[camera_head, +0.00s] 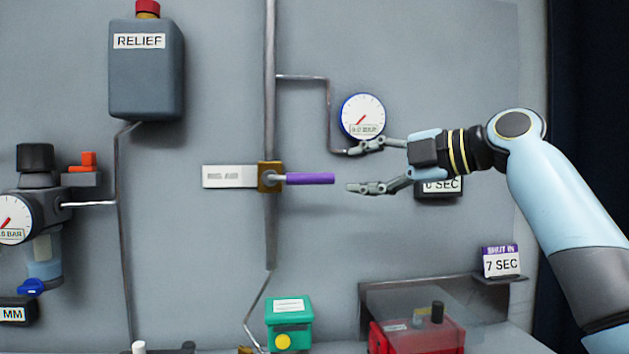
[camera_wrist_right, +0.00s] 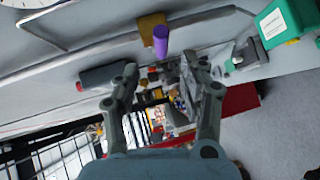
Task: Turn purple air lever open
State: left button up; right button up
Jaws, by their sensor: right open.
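The purple air lever (camera_head: 310,179) sticks out to the right, level, from a brass valve body (camera_head: 270,176) on the vertical pipe. A white label plate (camera_head: 229,177) is left of the valve. My right gripper (camera_head: 357,169) is open and empty, to the right of the lever's tip and apart from it, with one finger above the lever's height and one a little below. In the right wrist view the lever (camera_wrist_right: 161,41) shows beyond the open fingers (camera_wrist_right: 168,75), with the brass valve body (camera_wrist_right: 152,24) behind it. My left gripper is not in view.
A round gauge (camera_head: 362,116) is close to the upper finger, and a timer display (camera_head: 441,187) is behind the gripper. A green box (camera_head: 289,322) and a red box (camera_head: 415,335) stand below. A grey relief tank (camera_head: 147,75) hangs at upper left. The panel below the lever is clear.

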aim_at(321, 176)
jog(key=p+x, duration=0.2)
jog(key=x, duration=0.7)
jog(key=shift+p, duration=0.35)
jog(key=shift+x, duration=0.75)
jog(key=shift+f, duration=0.1)
grip_shut()
